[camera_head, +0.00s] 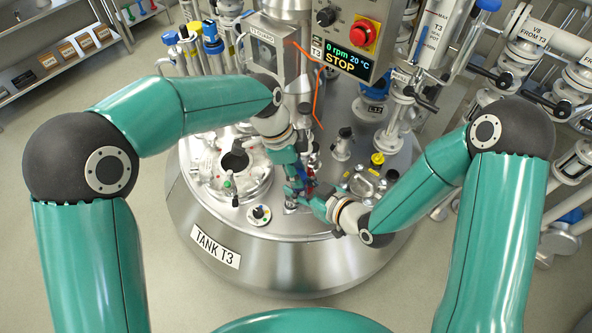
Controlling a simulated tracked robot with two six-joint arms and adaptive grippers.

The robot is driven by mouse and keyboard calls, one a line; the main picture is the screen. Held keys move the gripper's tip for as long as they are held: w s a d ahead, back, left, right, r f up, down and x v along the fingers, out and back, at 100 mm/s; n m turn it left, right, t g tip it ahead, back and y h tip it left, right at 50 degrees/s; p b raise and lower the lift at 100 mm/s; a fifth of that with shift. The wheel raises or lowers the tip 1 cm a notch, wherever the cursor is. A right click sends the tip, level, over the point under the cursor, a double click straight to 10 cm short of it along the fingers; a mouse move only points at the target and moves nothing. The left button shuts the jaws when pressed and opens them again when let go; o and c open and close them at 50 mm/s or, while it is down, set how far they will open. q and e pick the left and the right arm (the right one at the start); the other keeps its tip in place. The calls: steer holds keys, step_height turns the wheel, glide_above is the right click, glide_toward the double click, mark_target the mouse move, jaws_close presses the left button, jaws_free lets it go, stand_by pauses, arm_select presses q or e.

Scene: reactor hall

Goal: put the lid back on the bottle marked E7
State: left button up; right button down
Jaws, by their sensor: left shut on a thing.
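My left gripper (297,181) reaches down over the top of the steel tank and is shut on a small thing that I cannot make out. My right gripper (314,200) comes in from the right, close beside the left one, just above the tank top. Whether its fingers are open or shut does not show. Small red and blue bits (310,182) show between the two grippers, too small to name. I cannot make out a bottle marked E7 or its lid; they may be hidden by the grippers or too small to read.
Tank T3 (215,246) carries an open round port (235,161) at left, a small round fitting (259,214) in front and yellow-capped fittings (377,159) at right. A control box (345,35) reading STOP hangs behind. Pipes and valves crowd the right; shelves stand far left.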

arm_select(q)
steer(key=m, duration=0.2)
steer(key=m+g, duration=0.1)
steer(key=m, duration=0.1)
steer(key=m+y, duration=0.1)
steer(key=m, duration=0.2)
steer(key=shift+w+d+g, duration=0.15)
steer(key=shift+w+g, duration=0.15)
steer(key=m+y, duration=0.1)
steer(key=m, duration=0.3)
steer(key=shift+d+m+g, duration=0.1)
steer(key=shift+m+g, duration=0.2)
steer(key=m+y, duration=0.1)
steer(key=m, duration=0.4)
steer(key=shift+d, duration=0.15)
steer(key=m+y, duration=0.1)
steer(key=m, duration=0.3)
steer(key=shift+y, duration=0.3)
steer(key=o, duration=0.7)
steer(key=shift+r, duration=2.2)
